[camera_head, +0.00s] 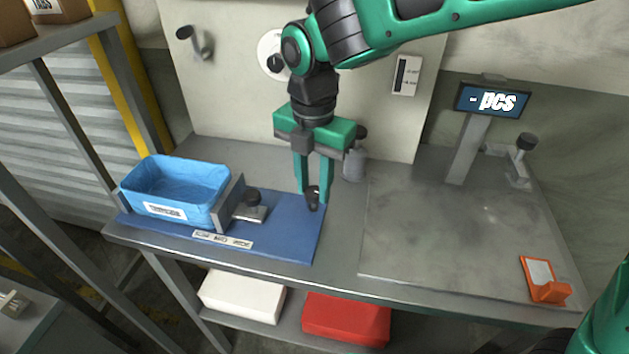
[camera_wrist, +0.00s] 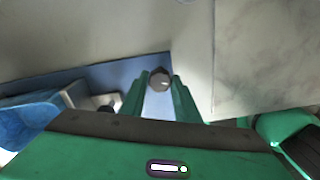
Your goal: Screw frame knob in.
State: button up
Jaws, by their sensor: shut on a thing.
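My gripper (camera_head: 313,196) points down over the right part of the blue mat (camera_head: 290,245). Its two green fingers are shut on a small dark knob (camera_head: 314,202). In the wrist view the round top of this knob (camera_wrist: 158,79) shows between the fingertips, with a small pale mark. Its underside is hidden, so I cannot tell whether it touches the mat. A grey metal bracket (camera_head: 230,202) stands on the mat against the blue bin, left of my gripper. A second dark knob (camera_head: 252,195) sits by the bracket's flat metal foot.
The blue bin (camera_head: 165,209) stands on the left of the mat. A grey bottle (camera_head: 355,165) stands behind my gripper. A broad grey plate (camera_head: 450,235) fills the right, with a display (camera_head: 492,100) behind and an orange holder (camera_head: 548,290) at its front right. The plate's middle is clear.

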jog(key=m, duration=0.4)
jog(key=shift+m, duration=0.3)
jog(key=m, duration=0.3)
jog(key=shift+m, duration=0.4)
jog(key=m, duration=0.3)
jog(key=shift+r, duration=0.1)
jog(key=m, duration=0.5)
jog(key=shift+w+a, duration=0.1)
jog(key=m, duration=0.4)
jog(key=shift+m, duration=0.3)
jog(key=m, duration=0.3)
jog(key=shift+w+m, duration=0.1)
jog(key=shift+m, duration=0.2)
jog(key=m, duration=0.4)
jog(key=shift+m, duration=1.8)
